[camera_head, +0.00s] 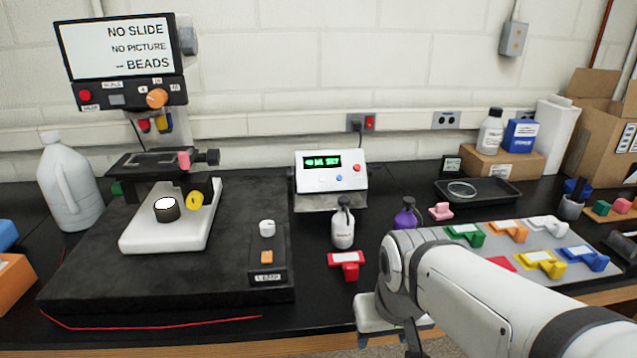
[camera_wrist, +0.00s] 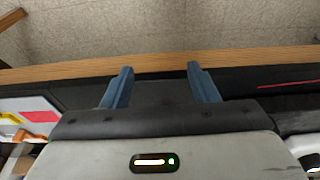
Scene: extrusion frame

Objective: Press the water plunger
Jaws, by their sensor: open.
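A white bottle (camera_head: 343,229) with a black plunger top stands upright on the black bench, right of the microscope base. A purple bottle (camera_head: 405,217) with a dark top stands to its right, partly hidden by my arm. Their labels are too small to read, so I cannot tell for sure which holds water. My gripper (camera_wrist: 162,84) is open and empty, with two blue fingers apart over the bench's front edge in the wrist view. In the head view it is low in the picture, below and right of the white bottle, touching neither bottle. No bottle shows clearly in the wrist view.
A red holder (camera_head: 346,262) lies in front of the white bottle. A microscope (camera_head: 165,200) on a black base stands left. A control box (camera_head: 331,172) stands behind. Coloured holders lie on a grey mat (camera_head: 480,242) at right. The wooden bench edge (camera_wrist: 160,63) borders the floor.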

